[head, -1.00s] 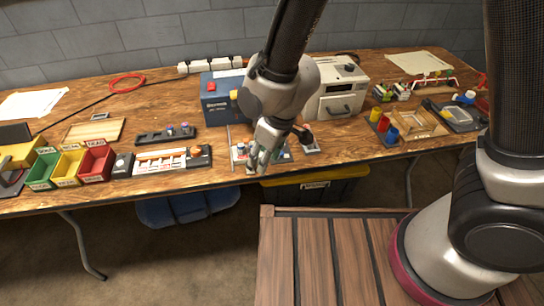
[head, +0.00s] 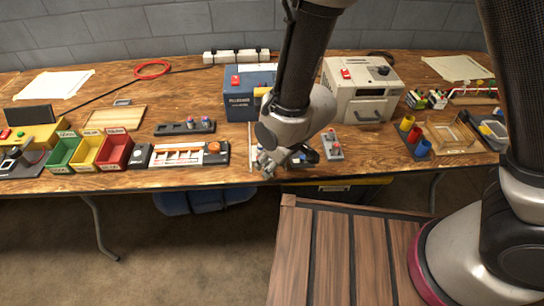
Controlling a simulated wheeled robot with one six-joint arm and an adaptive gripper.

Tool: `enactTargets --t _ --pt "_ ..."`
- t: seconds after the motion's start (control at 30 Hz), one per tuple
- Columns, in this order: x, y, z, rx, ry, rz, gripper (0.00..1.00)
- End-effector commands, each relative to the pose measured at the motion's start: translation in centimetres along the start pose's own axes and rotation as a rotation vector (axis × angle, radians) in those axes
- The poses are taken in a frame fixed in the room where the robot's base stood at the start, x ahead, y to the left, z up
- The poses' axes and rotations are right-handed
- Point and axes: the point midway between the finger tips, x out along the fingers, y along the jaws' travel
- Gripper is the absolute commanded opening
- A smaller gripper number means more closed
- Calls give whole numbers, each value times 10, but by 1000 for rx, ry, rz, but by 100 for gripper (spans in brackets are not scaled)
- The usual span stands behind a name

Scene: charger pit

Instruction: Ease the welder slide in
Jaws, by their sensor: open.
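A blue box-shaped machine (head: 240,101) with a red switch on top, which looks like the welder, stands at the back middle of the bench. A small grey panel (head: 333,147) with a red knob lies in front, right of my gripper. My gripper (head: 268,168) is open and low over the front edge of the bench, in front of the blue machine. My wrist hides part of the blue machine and most of what lies under my fingers. I cannot make out the slide or whether my fingers touch it.
A beige machine (head: 362,92) stands right of my arm. A white-and-orange strip device (head: 178,154) and red (head: 115,151), yellow and green bins lie to the left. Cups (head: 407,122) and a wooden tray (head: 452,135) are at the right. A slatted wooden surface (head: 335,255) is in front.

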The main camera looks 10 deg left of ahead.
Motion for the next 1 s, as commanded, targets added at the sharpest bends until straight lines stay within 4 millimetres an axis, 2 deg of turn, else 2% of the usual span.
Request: enactTargets --t 0.2,0.5,0.53,0.7,0.77,1.0 --pt "9 -7 4 -1 0 0 42" --pt "10 -8 4 0 0 0 42" --pt "10 -8 4 0 0 0 40" --pt "10 -8 4 0 0 0 9" --pt "10 -8 4 0 0 0 0" --pt "10 -6 2 0 1 0 0"
